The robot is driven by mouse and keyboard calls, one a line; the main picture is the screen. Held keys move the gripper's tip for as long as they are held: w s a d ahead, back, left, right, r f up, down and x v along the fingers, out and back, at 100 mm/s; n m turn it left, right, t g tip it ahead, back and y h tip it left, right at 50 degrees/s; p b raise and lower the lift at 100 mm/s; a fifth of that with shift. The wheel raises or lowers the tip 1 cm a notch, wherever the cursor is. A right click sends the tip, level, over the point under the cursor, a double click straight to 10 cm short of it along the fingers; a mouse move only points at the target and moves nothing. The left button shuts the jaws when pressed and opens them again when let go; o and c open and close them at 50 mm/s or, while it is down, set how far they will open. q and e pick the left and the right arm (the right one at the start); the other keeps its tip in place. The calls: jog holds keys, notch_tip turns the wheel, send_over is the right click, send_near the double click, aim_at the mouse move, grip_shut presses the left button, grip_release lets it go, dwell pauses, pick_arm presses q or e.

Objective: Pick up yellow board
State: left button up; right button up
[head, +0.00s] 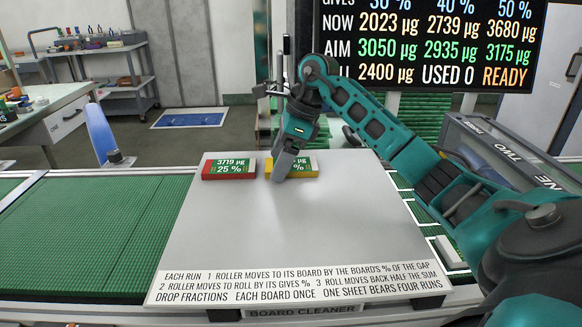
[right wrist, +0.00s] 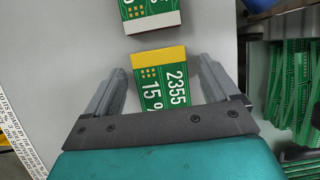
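The yellow board (head: 305,168) lies on the grey panel in front of me, with a green label on top. My right gripper (head: 283,168) is over it from above and hides its left part in the head view. My left gripper is not in view.
A red board (head: 229,169) marked 3719 µg and 25 % lies just left of the yellow one. The grey panel (head: 290,225) is clear in front. Green conveyor belt (head: 120,230) runs to the left. A large dark display (head: 430,45) stands behind.

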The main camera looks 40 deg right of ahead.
jog(key=c, duration=1)
